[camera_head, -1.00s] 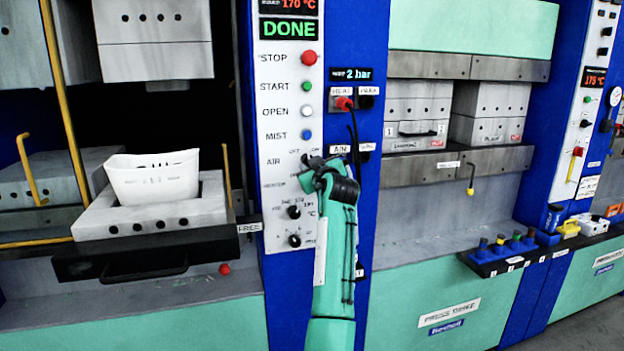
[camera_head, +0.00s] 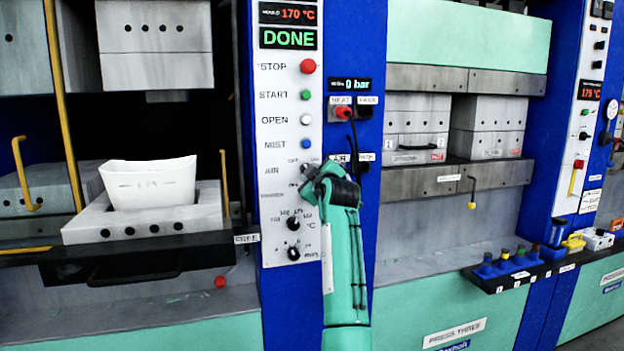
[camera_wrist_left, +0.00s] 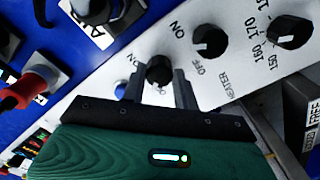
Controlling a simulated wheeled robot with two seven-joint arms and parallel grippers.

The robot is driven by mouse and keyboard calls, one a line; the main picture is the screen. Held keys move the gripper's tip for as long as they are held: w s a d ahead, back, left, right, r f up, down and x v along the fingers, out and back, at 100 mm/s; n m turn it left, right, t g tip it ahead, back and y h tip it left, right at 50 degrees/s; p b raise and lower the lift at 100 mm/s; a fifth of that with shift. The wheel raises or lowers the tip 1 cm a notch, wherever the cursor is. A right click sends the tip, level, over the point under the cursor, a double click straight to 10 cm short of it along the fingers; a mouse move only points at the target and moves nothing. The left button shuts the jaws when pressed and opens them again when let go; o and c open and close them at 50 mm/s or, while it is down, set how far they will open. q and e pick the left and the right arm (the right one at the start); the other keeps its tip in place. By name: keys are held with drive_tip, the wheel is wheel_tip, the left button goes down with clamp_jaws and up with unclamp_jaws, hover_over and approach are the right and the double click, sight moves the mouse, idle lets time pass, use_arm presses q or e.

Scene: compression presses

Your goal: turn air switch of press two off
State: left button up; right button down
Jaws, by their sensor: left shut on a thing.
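The air switch is a small black knob (camera_wrist_left: 158,69) on the white control panel (camera_head: 276,190) of the press. In the wrist view it sits between the fingers of my left gripper (camera_wrist_left: 160,82), which is shut on it. ON and OFF labels are printed around it. In the head view my left gripper (camera_head: 312,174) is at the AIR row and mostly hides the knob. The small pressure display (camera_head: 350,84) right of the panel reads 0 bar. My right gripper is not in view.
The heater knob (camera_wrist_left: 209,37) and temperature knob (camera_wrist_left: 290,32) are close by. Above the gripper are the red stop button (camera_head: 308,66) and several others. A white container (camera_head: 150,184) rests in the open press at the left.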

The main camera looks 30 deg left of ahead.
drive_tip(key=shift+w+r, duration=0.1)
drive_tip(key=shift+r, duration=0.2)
use_arm(q)
drive_tip(key=o, duration=1)
